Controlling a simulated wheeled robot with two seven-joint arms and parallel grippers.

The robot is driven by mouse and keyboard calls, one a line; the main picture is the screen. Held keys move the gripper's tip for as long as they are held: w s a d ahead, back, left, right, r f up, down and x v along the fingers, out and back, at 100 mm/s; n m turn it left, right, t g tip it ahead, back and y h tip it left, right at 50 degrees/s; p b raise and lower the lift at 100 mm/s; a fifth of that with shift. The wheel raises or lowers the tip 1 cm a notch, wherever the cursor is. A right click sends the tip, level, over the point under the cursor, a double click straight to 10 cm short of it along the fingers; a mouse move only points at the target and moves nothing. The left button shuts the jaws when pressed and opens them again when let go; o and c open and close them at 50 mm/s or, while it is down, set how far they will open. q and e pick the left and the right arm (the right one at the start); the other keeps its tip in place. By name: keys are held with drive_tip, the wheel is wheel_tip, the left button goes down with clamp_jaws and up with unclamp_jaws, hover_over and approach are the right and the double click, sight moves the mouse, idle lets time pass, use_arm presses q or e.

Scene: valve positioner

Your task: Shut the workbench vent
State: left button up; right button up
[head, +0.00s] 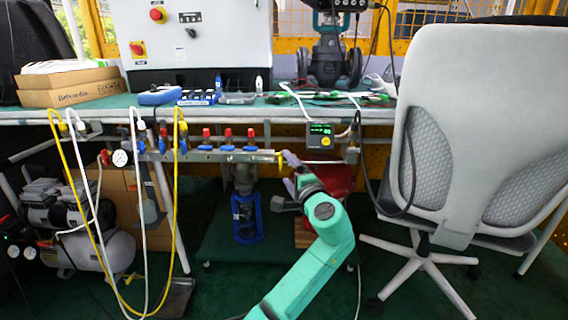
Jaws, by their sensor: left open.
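A metal manifold rail (215,156) runs under the front edge of the workbench (100,113). It carries several small valves with red and blue handles, such as this valve (228,140). A small yellow part (280,157) sits near the rail's right end; whether it is the vent handle, I cannot tell. My left gripper (290,164) is at the rail's right end, close beside the yellow part. It is open, and its fingers look small and partly hidden by my wrist; I cannot tell if they touch anything. My right gripper is not in view.
A display box (320,136) hangs from the bench just right of my left gripper. An office chair (470,120) fills the right side. Yellow and white hoses hang at the left, by a compressor (75,215). A blue valve body (247,218) stands below the rail.

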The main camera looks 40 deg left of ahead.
use_arm(q)
drive_tip(key=p+v, duration=0.1)
drive_tip(key=v, duration=0.9)
drive_tip(key=shift+s+d+p, duration=0.2)
drive_tip(key=shift+d+p, duration=0.05)
drive_tip(key=shift+p, duration=0.1)
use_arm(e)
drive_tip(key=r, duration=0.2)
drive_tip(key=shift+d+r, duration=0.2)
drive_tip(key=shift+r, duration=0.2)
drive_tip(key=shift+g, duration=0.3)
